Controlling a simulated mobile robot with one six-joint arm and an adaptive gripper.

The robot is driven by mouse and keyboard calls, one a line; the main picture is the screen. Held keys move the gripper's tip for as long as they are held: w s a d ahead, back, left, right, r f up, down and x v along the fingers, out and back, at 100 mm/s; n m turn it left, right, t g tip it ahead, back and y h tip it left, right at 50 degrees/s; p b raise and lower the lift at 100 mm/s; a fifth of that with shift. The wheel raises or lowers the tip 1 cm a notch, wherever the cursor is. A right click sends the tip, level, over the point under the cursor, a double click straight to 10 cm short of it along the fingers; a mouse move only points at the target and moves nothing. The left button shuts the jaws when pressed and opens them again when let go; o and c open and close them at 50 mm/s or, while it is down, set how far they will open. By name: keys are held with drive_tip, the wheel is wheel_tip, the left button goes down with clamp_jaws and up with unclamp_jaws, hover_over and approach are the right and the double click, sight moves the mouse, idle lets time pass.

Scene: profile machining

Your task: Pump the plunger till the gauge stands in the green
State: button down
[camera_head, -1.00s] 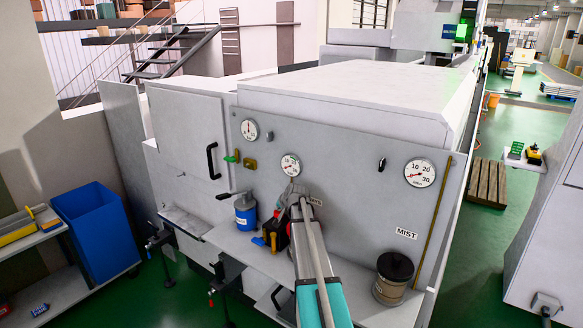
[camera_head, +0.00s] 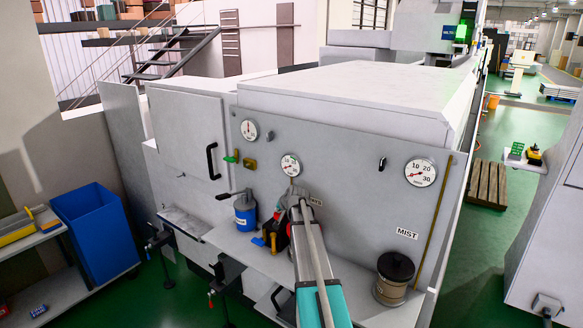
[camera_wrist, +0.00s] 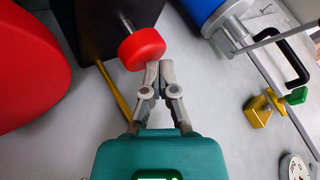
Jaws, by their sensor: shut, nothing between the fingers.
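A red knob (camera_wrist: 141,48) on a short metal rod, apparently the plunger, comes out of a black block (camera_wrist: 100,20) in the wrist view. My gripper (camera_wrist: 158,66) is shut and empty, its fingertips beside the knob's lower right edge; I cannot tell if they touch it. In the head view my gripper (camera_head: 297,190) is in front of the panel and partly hides the black and red pump unit (camera_head: 279,234). A round dial gauge (camera_head: 290,165) is just above the gripper. Its needle is too small to read, and I see no green band.
Two more gauges, left (camera_head: 249,130) and right (camera_head: 420,172), are on the grey panel. A blue canister (camera_head: 245,212) with a black lever stands left of the pump. A dark-lidded jar (camera_head: 394,278) stands right on the shelf. A large red round part (camera_wrist: 28,65) is left in the wrist view.

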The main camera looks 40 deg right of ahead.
drive_tip(key=shift+f+b, duration=0.45)
idle(0.6)
drive_tip(key=shift+r, duration=0.15)
drive_tip(key=shift+r+p, duration=1.45)
drive_tip(key=shift+p, duration=0.15)
wheel_tip(320, 180, up, 6)
drive_tip(key=p, duration=0.6)
idle(0.7)
